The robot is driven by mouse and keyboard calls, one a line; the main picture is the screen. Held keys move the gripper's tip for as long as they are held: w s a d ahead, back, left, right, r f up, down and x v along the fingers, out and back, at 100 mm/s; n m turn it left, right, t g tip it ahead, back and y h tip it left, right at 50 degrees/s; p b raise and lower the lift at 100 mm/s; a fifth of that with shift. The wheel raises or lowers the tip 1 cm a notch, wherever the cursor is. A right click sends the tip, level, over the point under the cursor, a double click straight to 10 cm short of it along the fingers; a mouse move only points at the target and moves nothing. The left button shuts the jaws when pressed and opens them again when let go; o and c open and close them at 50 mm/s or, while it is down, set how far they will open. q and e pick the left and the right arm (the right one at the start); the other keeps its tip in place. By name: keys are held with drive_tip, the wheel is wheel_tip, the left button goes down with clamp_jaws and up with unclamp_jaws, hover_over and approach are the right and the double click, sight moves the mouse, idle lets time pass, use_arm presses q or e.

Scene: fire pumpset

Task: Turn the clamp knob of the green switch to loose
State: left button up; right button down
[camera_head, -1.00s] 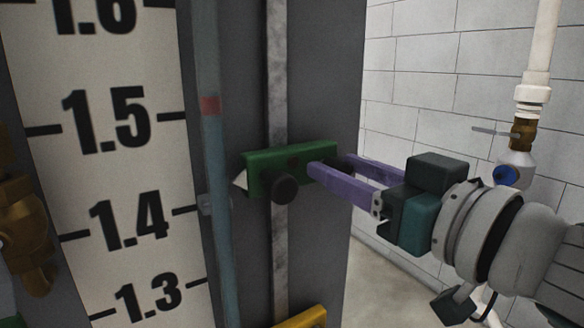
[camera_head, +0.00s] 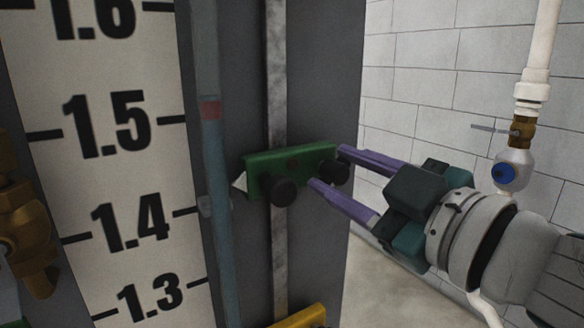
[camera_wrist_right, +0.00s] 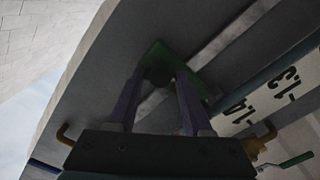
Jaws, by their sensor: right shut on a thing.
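The green switch (camera_head: 262,168) is clamped on the grey vertical rail, with its white pointer tip at the left, between the 1.4 and 1.5 marks. It has a black knob (camera_head: 283,191) at its lower middle and another black knob (camera_head: 334,172) at its right end. My right gripper (camera_head: 330,168) comes in from the right, its purple fingers shut on the right-end knob, one above and one below. In the right wrist view, a dark knob (camera_wrist_right: 158,76) lies between the fingertips against the green switch (camera_wrist_right: 157,50). My left gripper is not in view.
A white level scale (camera_head: 105,215) and a bluish tube (camera_head: 211,150) stand left of the switch. A yellow part (camera_head: 303,317) sits lower on the rail. A brass fitting (camera_head: 28,235) is at far left. A white pipe with a blue-centred valve (camera_head: 505,172) runs down the right wall.

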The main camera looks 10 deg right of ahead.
drive_tip(key=n, duration=0.5)
drive_tip(key=shift+a+n, duration=0.1)
drive_tip(key=shift+n, duration=0.2)
drive_tip(key=n, duration=0.4)
drive_tip(key=shift+f+n+p, duration=0.1)
drive_tip(key=shift+n+p, duration=0.2)
drive_tip(key=shift+c, duration=1.6)
unclamp_jaws()
